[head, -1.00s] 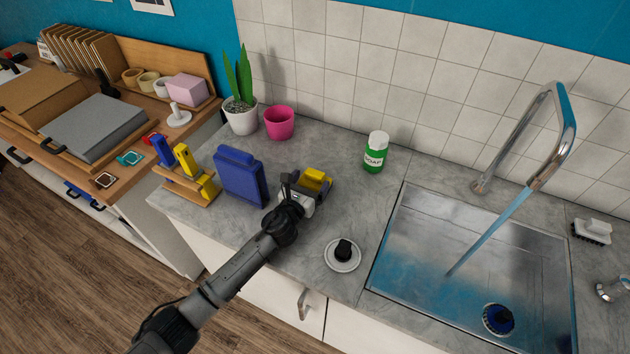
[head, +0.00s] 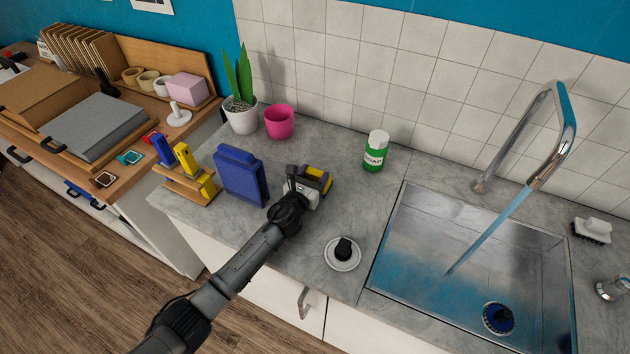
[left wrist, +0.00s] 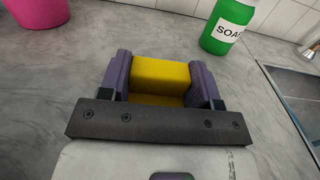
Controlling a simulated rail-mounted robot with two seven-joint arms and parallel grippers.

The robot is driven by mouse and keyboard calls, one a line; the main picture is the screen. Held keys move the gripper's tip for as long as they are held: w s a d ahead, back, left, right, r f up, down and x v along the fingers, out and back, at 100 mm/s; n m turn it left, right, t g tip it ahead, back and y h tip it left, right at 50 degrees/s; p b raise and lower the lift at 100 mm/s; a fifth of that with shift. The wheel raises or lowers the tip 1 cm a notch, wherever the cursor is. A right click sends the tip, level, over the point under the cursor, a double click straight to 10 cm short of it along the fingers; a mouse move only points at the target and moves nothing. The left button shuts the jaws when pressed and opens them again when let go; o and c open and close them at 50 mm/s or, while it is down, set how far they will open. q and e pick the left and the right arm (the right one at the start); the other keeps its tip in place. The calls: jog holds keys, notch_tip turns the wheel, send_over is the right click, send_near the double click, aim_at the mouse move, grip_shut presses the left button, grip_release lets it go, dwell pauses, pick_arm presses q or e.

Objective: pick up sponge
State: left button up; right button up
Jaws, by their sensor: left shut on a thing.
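The yellow sponge (head: 318,173) is on the grey counter between the blue case and the soap bottle. In the left wrist view the sponge (left wrist: 162,80) sits between both fingers of my left gripper (left wrist: 163,85), with a finger against each side. My left gripper (head: 314,184) is shut on the sponge, close to the counter top. The gripper body hides the near part of the sponge. I cannot tell whether the sponge still touches the counter. My right gripper is not in view.
A blue case (head: 240,175) stands just left of my gripper. A green soap bottle (head: 375,152) stands right and behind. The sink (head: 470,270) with running water is on the right. A pink pot (head: 279,122) stands behind.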

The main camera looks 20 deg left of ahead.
aim_at(313, 174)
pick_arm(q)
jog(key=shift+c, duration=1.1)
jog(key=shift+r, duration=0.1)
jog(key=shift+r, duration=0.65)
notch_tip(313, 174, up, 3)
jog(key=shift+p, duration=0.5)
jog(key=d+r+b, duration=0.1)
jog(key=d+r, duration=0.2)
jog(key=d, duration=0.2)
jog(key=w+d+r+b, duration=0.1)
jog(key=d+r, duration=0.2)
jog(key=d, duration=0.3)
jog(key=shift+d+r, duration=0.25)
jog(key=shift+d, duration=0.05)
